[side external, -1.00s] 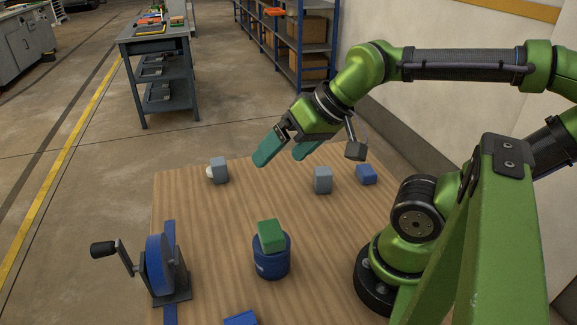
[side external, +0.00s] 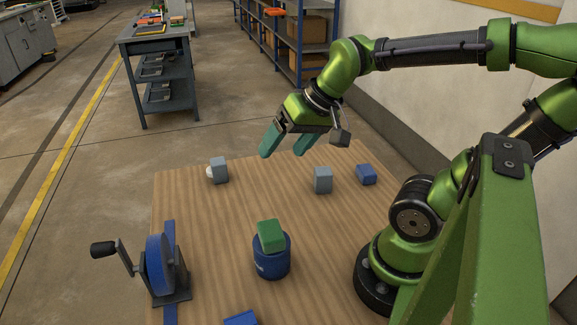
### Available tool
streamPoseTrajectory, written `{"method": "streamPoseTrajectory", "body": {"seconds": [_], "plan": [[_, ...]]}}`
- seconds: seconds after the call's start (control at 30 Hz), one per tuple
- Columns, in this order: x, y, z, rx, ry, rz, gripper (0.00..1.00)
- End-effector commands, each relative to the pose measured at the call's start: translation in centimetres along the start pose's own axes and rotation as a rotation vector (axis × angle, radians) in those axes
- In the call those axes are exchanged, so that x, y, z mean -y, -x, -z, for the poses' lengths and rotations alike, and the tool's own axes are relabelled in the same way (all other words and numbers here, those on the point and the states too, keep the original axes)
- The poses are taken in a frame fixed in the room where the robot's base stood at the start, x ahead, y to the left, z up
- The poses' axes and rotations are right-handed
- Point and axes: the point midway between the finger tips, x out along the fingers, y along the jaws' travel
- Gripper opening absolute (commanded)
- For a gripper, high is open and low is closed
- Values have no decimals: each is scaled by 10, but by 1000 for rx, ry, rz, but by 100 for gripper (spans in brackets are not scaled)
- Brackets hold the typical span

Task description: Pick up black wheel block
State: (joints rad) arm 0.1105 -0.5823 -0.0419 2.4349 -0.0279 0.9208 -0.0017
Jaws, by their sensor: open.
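No loose block that is clearly black shows. A blue wheel (side external: 160,263) with a dark crank handle (side external: 103,249) stands upright in a dark frame at the front left of the table. A grey block (side external: 219,170) stands at the back left, with a small whitish round part (side external: 210,172) at its left side. I cannot tell whether this is the wheel block. My gripper (side external: 286,150) is open and empty. Its two teal fingers point down, above the back of the table, between the back-left grey block and another grey block (side external: 323,180).
A green block (side external: 270,236) rests tilted on a blue cylinder (side external: 271,262) at the table's middle front. A blue block (side external: 366,174) lies at the back right. A blue piece (side external: 240,319) is cut off at the bottom edge. The wooden table (side external: 225,215) is clear around its centre.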

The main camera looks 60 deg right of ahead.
Motion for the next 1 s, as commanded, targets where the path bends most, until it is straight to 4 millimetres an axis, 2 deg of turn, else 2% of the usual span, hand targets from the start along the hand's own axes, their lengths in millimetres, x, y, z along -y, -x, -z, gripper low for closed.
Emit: {"method": "streamPoseTrajectory", "body": {"seconds": [0.1,0.2,0.3,0.43,0.5,0.57,0.67,1.0], "plan": [[-45,-15,37,81,-147,-122,79],[-90,-22,62,150,-261,-224,79],[-133,-25,78,217,-357,-315,79],[-173,-22,90,283,-444,-404,79],[-183,-18,95,305,-463,-435,79],[-183,-12,97,308,-463,-441,79],[-184,-19,90,326,-464,-441,79],[-207,-80,61,328,-464,-440,79]]}}
